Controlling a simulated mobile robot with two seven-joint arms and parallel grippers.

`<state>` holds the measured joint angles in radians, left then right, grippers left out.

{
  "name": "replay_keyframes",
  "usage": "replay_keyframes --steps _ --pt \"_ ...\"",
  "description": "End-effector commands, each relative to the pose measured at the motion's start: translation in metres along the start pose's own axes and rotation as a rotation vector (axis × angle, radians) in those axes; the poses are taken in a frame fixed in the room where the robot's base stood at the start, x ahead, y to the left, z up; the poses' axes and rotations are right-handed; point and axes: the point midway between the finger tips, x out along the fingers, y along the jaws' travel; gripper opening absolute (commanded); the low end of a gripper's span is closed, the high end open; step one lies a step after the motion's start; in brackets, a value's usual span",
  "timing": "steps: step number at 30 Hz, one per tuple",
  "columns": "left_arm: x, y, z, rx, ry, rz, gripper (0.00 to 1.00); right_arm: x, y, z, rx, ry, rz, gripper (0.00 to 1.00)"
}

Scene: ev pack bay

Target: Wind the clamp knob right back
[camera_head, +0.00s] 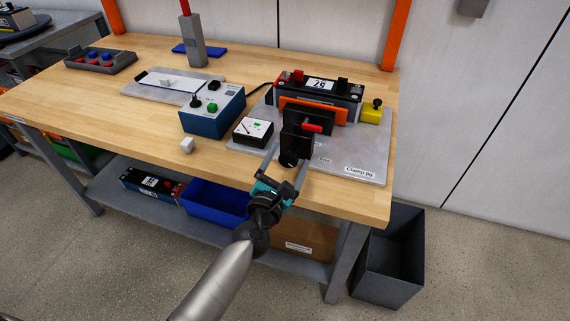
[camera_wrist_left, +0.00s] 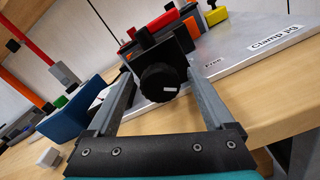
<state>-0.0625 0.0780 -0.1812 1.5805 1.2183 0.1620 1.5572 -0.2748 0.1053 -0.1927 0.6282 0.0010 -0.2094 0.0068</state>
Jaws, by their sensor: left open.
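The clamp knob (camera_head: 288,159) is a black round knob on the front of the black clamp block (camera_head: 297,134) on the grey clamp jig plate (camera_head: 377,151). In the left wrist view the knob (camera_wrist_left: 159,83) shows a white mark on its face. My left gripper (camera_head: 287,165) is open, with one finger on each side of the knob. In the left wrist view gaps show between the fingers (camera_wrist_left: 160,95) and the knob. The clamp stands before an orange plate (camera_head: 312,108) and a black battery module (camera_head: 320,87). My right gripper is not in view.
A blue control box (camera_head: 212,111) and a white-faced meter (camera_head: 253,131) stand left of the clamp. A small white cube (camera_head: 187,145) lies near the front edge. A yellow block (camera_head: 371,112) is at the jig's right. A dark bin (camera_head: 390,255) stands on the floor.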

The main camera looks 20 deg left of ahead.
Motion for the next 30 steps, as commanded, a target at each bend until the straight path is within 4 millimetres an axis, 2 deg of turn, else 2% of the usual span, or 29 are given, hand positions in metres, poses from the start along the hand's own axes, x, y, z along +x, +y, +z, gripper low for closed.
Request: replay_keyframes --steps 7,21,30 --pt "-0.021 0.0 -0.001 0.002 0.002 -0.001 0.87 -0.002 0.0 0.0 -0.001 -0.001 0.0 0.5" --pt "-0.106 -0.001 -0.001 0.001 0.002 -0.003 0.87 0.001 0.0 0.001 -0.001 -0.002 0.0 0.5" --pt "-0.145 -0.001 -0.001 0.001 0.0 -0.001 0.87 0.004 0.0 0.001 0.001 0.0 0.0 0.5"
